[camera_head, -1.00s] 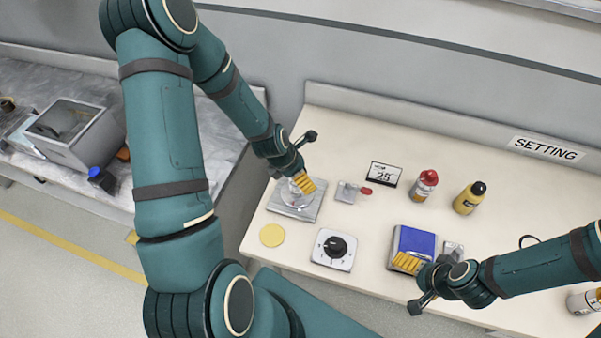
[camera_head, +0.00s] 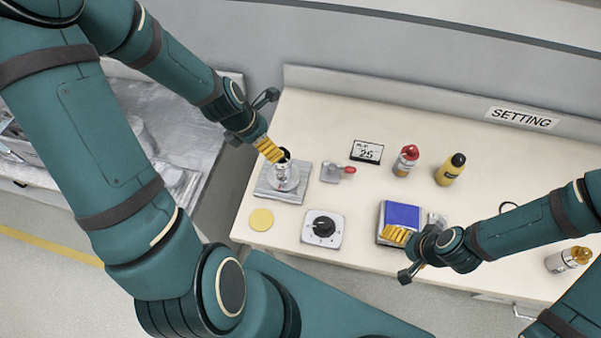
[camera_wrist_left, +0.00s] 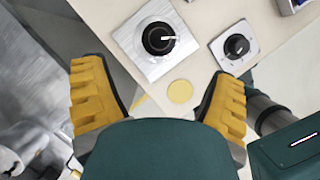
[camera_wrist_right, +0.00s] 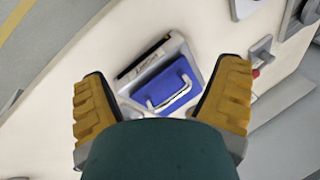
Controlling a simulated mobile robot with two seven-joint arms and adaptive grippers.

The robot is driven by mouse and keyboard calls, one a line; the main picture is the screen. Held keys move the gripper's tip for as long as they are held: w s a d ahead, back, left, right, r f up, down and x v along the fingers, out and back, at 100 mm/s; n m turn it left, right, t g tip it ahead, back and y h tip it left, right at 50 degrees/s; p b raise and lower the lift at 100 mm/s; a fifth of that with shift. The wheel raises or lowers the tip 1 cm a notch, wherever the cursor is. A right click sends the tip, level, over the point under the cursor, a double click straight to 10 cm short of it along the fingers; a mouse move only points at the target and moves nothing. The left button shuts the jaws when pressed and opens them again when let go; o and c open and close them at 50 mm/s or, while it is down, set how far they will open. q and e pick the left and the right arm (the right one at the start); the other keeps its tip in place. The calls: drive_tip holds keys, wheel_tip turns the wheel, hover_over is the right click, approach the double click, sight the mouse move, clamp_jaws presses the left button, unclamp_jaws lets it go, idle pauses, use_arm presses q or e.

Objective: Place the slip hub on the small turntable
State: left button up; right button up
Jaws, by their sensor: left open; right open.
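The small turntable (camera_head: 268,190) is a square silver plate with a round platter at the left end of the bench. The slip hub, a silver post with a dark top (camera_head: 283,169), stands upright on the platter. In the left wrist view the dark round top (camera_wrist_left: 158,38) with a white mark appears near the middle of the plate. My left gripper (camera_head: 270,149) is open beside the hub's top, with nothing between its fingers (camera_wrist_left: 160,95). My right gripper (camera_head: 398,236) is open above the near edge of a grey-framed blue block (camera_head: 402,215), which has a handle in the right wrist view (camera_wrist_right: 170,90).
A black dial (camera_head: 323,228) on a white plate and a yellow disc (camera_head: 261,219) lie in front of the turntable. A small red-handled fixture (camera_head: 331,172), a "25" card (camera_head: 367,152), a red-capped bottle (camera_head: 406,160) and a yellow bottle (camera_head: 450,169) stand behind.

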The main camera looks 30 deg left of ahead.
use_arm(q)
drive_tip(key=s+d+f+m, duration=0.1)
drive_tip(key=d+f+m, duration=0.3)
drive_tip(key=m, duration=0.5)
drive_tip(key=s+d+f+m+g+h, duration=0.1)
drive_tip(key=s+d+f+m, duration=0.1)
drive_tip(key=d+f+m, duration=0.3)
drive_tip(key=s+d+f+m, duration=0.1)
drive_tip(key=d+f+m, duration=0.3)
drive_tip(key=d+m, duration=0.5)
drive_tip(key=shift+s+d+f+m+g, duration=0.1)
drive_tip(key=shift+s+m+g, duration=0.1)
drive_tip(key=shift+m, duration=0.7)
drive_tip(key=shift+s+d+f+m+g, duration=0.1)
drive_tip(key=shift+s+m+g, duration=0.1)
drive_tip(key=shift+m, duration=0.7)
drive_tip(key=shift+s+d+f+m, duration=0.1)
drive_tip(key=shift+s+d+m, duration=0.1)
drive_tip(key=shift+m, duration=0.2)
